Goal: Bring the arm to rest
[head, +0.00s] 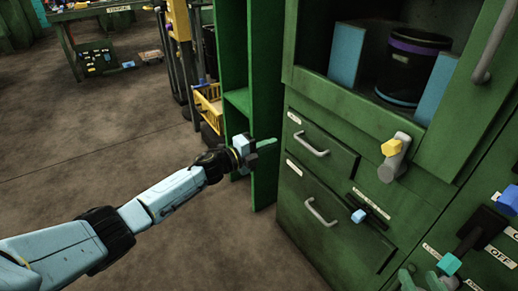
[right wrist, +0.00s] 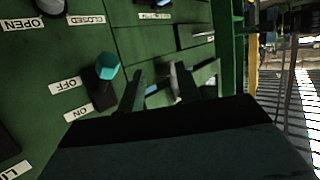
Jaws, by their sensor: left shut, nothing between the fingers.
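My left arm (head: 165,195) reaches in from the left in the head view. My left gripper (head: 266,143) is shut and empty, its green fingers in front of the green cabinet's open side section. My right gripper shows in the right wrist view (right wrist: 158,78), with two dark green fingers apart and nothing clearly held between them. Its fingers point toward the green cabinet front. What looks like its fingertips shows at the bottom right edge of the head view, mostly cut off.
The green cabinet (head: 310,180) has drawers, a yellow-capped lever (head: 392,147), a blue-tipped switch (head: 358,216) and a teal-tipped switch (head: 449,264). The teal-tipped switch also shows in the right wrist view (right wrist: 107,66). A yellow basket (head: 208,108) stands behind. The floor at left is clear.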

